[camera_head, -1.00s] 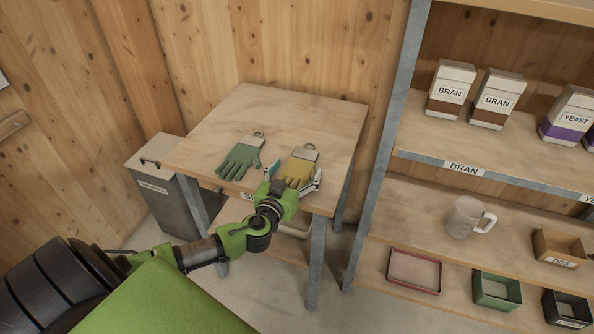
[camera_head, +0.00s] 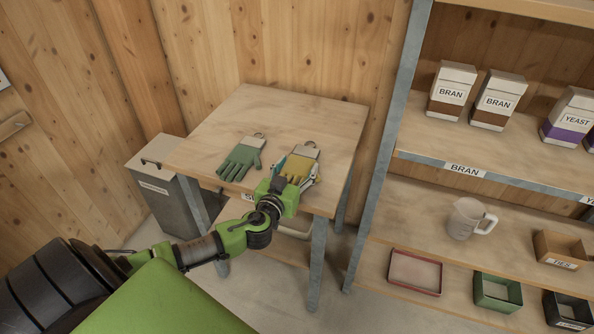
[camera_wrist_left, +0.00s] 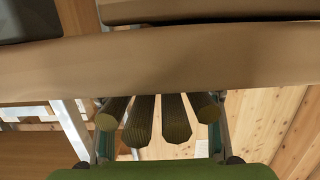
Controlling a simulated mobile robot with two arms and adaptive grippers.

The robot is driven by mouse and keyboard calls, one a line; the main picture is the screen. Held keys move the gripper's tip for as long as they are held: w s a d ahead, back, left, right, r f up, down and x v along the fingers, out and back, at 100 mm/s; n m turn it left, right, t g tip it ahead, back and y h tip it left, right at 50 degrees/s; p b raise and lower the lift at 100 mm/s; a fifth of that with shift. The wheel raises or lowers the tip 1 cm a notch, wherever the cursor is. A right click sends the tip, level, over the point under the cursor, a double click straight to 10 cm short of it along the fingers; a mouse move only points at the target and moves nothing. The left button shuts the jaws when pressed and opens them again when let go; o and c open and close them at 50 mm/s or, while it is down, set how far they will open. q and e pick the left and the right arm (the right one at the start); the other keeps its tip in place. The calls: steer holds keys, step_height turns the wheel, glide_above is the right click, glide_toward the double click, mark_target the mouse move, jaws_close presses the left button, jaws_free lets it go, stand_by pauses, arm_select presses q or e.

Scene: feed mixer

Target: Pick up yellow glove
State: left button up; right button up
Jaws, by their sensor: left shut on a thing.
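The yellow glove (camera_head: 298,165) with a pale cuff lies near the front right of the small wooden table (camera_head: 320,110). My left gripper (camera_head: 296,176) is shut on it, with one finger on each side of the glove. In the left wrist view the glove's fingers (camera_wrist_left: 155,118) show between my two gripper fingers, seen from their tips. A green glove (camera_head: 240,160) with a pale cuff lies to the left on the same table, apart from my gripper. My right gripper is not in view.
A grey lidded bin (camera_head: 160,190) stands left of the table. A shelf rack on the right holds bran cartons (camera_head: 452,90), a yeast carton (camera_head: 570,115), a clear jug (camera_head: 468,219) and small trays (camera_head: 414,272). The table's back half is clear.

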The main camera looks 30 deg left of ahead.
arm_select(q)
steer(key=s+r, duration=0.1)
steer(key=r, duration=0.1)
steer(key=s+d+r, duration=0.1)
steer(key=s+r, duration=0.2)
steer(key=r, duration=0.2)
steer(key=shift+s+d+r, duration=0.1)
steer(key=shift+s+d, duration=0.05)
steer(key=shift+d, duration=0.1)
steer(key=s+d+r, duration=0.2)
steer(key=s+r, duration=0.2)
steer(key=s, duration=0.5)
steer(key=shift+d+r, duration=0.25)
steer(key=shift+d, duration=0.15)
